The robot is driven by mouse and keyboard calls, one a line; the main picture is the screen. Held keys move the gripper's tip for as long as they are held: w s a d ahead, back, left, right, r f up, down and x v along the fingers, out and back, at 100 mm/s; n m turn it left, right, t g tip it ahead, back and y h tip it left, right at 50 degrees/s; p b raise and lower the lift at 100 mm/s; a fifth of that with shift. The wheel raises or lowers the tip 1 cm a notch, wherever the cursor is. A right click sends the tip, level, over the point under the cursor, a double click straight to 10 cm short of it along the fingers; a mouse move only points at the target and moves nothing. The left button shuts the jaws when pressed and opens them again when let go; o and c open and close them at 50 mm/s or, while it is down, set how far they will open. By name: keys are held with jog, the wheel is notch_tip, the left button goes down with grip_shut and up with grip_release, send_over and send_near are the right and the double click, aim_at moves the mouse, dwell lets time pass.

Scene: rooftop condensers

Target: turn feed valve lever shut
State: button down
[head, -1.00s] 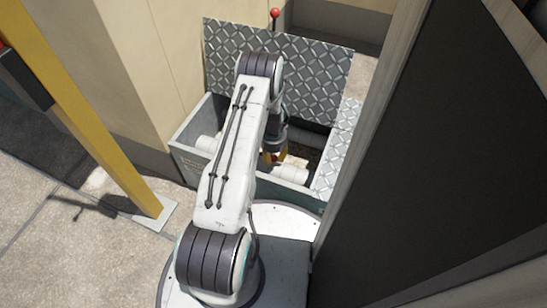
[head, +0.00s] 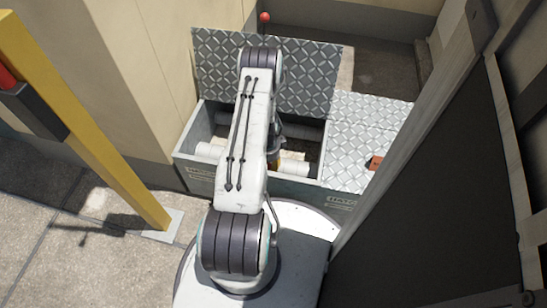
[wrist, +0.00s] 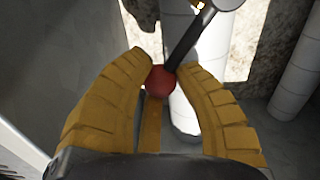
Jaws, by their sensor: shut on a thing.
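The feed valve lever (wrist: 189,42) is a dark rod with a red ball knob (wrist: 160,82) at its near end. It runs up and right in the wrist view to a pale round hub on a white pipe (wrist: 212,60). My gripper (wrist: 162,66) has ribbed yellow fingers, shut on the red knob from both sides. In the head view only a yellow bit of my gripper (head: 275,165) shows, low inside the open pit box (head: 200,178). My arm hides the lever there.
A raised tread-plate lid (head: 310,75) stands behind the pit, and a flat tread plate (head: 365,130) lies to its right. A yellow post (head: 95,135) stands left, a dark panel (head: 440,190) close on the right. White pipes (head: 294,168) cross the pit.

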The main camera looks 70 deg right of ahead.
jog(key=shift+w+a+m, duration=0.4)
jog(key=shift+a+m, duration=0.15)
jog(key=shift+m, duration=0.3)
jog(key=shift+w+a+m, duration=0.4)
jog(key=shift+a+m, duration=0.1)
jog(key=shift+m, duration=0.35)
jog(key=c, duration=0.9)
grip_release()
notch_tip(320, 180, up, 12)
jog(key=shift+c, duration=0.3)
